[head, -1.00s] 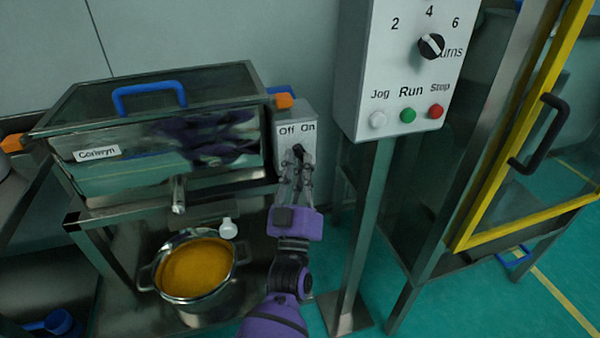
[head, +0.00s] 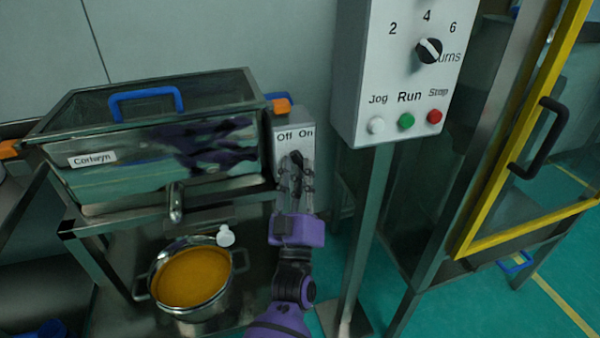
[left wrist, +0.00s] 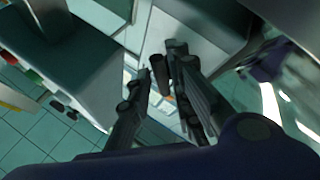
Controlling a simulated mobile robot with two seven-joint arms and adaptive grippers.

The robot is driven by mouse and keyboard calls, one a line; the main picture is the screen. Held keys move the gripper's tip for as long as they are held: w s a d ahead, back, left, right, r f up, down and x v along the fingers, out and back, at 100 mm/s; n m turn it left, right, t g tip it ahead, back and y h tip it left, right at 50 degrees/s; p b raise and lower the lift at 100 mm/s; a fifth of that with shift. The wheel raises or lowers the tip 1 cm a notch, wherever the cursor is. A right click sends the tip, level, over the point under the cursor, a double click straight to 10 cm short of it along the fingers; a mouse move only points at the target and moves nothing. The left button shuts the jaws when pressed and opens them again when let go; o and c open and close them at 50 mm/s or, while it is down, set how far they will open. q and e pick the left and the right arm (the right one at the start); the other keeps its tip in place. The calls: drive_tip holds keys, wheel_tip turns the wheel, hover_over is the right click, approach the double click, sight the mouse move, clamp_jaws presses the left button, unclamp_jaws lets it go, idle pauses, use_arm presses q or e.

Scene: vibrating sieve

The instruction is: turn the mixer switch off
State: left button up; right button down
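The mixer switch is a black lever or knob (left wrist: 160,74) on a pale box (head: 308,146) marked Off and On, right of the steel mixer. My left gripper (head: 296,165) is in front of the box, below the labels. Its fingers stand on either side of the switch. In the left wrist view, the gripper (left wrist: 160,80) has the dark switch between its fingertips, closer to the right-hand finger, with a small gap at the left one. The fingers partly hide the switch in the head view, and its exact setting cannot be told. My right gripper is not in view.
A control panel (head: 385,60) on a post stands close on the right. The steel tank (head: 145,165) with a blue-handled lid is on the left. A pot (head: 190,290) of orange-yellow material sits below. A yellow-framed door (head: 480,235) is at far right.

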use_arm(q)
drive_tip(key=v, duration=1.2)
drive_tip(key=shift+f, duration=0.1)
